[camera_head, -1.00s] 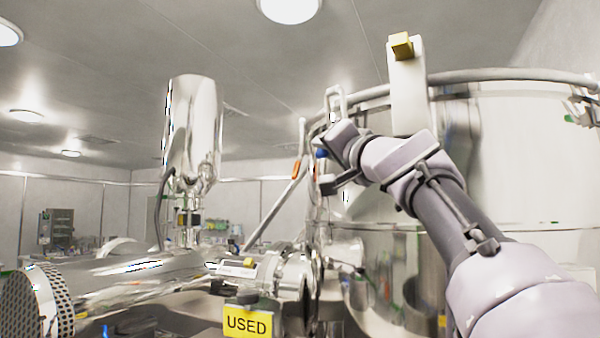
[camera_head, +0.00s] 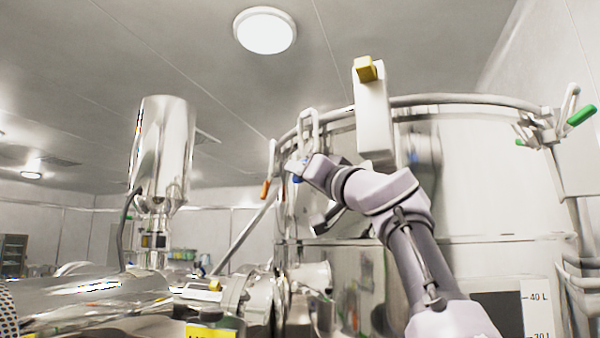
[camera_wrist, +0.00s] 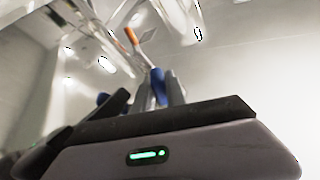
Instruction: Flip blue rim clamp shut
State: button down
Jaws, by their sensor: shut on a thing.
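The blue rim clamp is on the left part of the steel vessel's rim, its pale wire loop (camera_head: 309,122) standing up over the edge. Its blue handle (camera_head: 297,179) shows only in part, beside my gripper (camera_head: 301,168). In the wrist view, the blue handle (camera_wrist: 158,86) stands between the dark fingers of my gripper (camera_wrist: 164,88), which is shut on it. Whether the clamp's loop is hooked on the rim cannot be told.
An orange-handled clamp (camera_head: 265,188) hangs just left of the blue one. A green-handled clamp (camera_head: 580,115) stands at the rim's far right. A white bracket with a yellow block (camera_head: 366,68) rises behind my wrist. A steel cylinder (camera_head: 163,150) and piping fill the left.

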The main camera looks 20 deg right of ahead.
jog(key=c, duration=1.4)
grip_release()
jog(key=shift+o, duration=0.2)
jog(key=b+v, duration=1.1)
jog(key=v, duration=0.6)
jog(key=shift+s, duration=0.2)
jog(key=shift+w+f, duration=0.1)
